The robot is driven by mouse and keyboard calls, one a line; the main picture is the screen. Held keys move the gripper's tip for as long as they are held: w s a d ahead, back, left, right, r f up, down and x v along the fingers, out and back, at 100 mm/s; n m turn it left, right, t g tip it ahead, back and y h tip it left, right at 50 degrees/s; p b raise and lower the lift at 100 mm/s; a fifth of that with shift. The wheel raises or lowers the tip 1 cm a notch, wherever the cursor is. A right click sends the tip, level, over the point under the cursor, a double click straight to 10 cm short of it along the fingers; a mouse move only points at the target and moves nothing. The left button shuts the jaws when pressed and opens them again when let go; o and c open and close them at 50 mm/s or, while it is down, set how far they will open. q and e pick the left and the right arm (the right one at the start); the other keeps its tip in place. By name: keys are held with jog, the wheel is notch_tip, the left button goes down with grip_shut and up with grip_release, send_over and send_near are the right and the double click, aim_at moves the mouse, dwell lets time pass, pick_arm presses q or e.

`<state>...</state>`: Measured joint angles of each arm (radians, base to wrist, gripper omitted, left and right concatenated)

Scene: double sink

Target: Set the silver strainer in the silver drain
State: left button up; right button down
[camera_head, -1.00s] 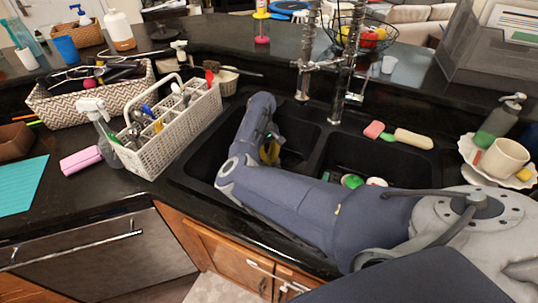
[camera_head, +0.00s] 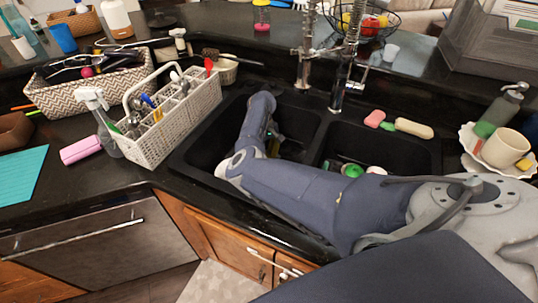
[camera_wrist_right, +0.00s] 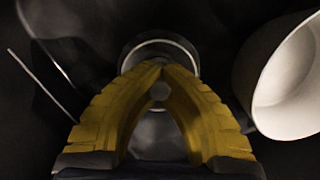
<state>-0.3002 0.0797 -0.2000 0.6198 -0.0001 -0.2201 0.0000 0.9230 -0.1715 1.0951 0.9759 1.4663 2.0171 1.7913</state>
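My right gripper (camera_wrist_right: 160,68) is down in the left sink basin (camera_head: 210,145); in the head view its fingers are mostly hidden by my arm. In the right wrist view its yellow fingers meet at the tips. They close around a small round silver knob of what looks like the silver strainer (camera_wrist_right: 158,92). A silver round rim (camera_wrist_right: 160,42) shows behind the tips, and more silver surface shows between the fingers. I cannot tell whether this rim belongs to the strainer or the silver drain. My left gripper is not in view.
A white cup-like thing (camera_wrist_right: 290,85) lies close right of the fingers. The right basin (camera_head: 400,158) holds a green item (camera_head: 352,170). A white utensil basket (camera_head: 172,130) stands left of the sink; a faucet (camera_head: 343,85) stands behind it.

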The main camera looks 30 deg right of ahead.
jog(key=shift+f, duration=0.6)
dwell(0.5)
jog(key=c, duration=1.7)
grip_release()
jog(key=v, duration=1.2)
jog(key=x, duration=1.2)
jog(key=shift+r, duration=0.15)
jog(key=shift+r, duration=0.1)
